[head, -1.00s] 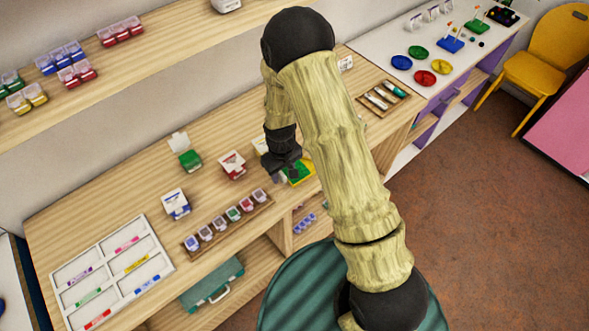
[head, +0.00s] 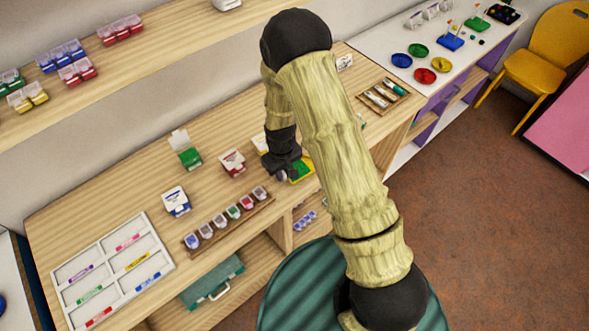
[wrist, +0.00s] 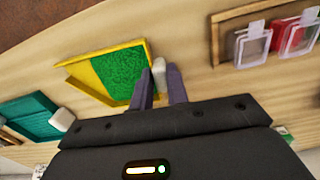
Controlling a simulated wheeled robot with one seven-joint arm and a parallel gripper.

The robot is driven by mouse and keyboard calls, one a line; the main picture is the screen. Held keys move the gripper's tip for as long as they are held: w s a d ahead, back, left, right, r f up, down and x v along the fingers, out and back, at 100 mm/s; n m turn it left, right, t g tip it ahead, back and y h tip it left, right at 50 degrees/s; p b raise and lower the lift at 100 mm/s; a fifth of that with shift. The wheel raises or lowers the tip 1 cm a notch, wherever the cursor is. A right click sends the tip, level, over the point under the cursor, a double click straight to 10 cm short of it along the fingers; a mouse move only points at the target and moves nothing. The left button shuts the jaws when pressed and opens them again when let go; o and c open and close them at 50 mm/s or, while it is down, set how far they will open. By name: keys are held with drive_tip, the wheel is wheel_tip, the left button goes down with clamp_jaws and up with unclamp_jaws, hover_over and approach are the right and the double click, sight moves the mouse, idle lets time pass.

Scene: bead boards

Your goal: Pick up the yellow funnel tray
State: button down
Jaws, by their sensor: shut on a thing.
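The yellow funnel tray (wrist: 84,76) has a yellow rim, a bed of green beads (wrist: 120,70) and a pale knob (wrist: 158,72) at its right end in the wrist view. My gripper (wrist: 161,84) has its two fingers on either side of that knob and is shut on it. In the head view the tray (head: 302,169) shows only in part, beside my gripper (head: 283,176), with my forearm over its right side. I cannot tell whether the tray touches the wooden top.
A teal tray (wrist: 28,112) with a pale knob lies to the left in the wrist view. A wooden rack (head: 229,224) of small clear containers stands nearby. Open card boxes (head: 232,163) stand behind it. A white sorting tray (head: 110,262) lies at the front left.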

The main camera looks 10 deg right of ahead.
wheel_tip(320, 180, up, 10)
drive_tip(key=b, duration=0.2)
idle(0.6)
drive_tip(key=shift+w, duration=0.1)
idle(0.5)
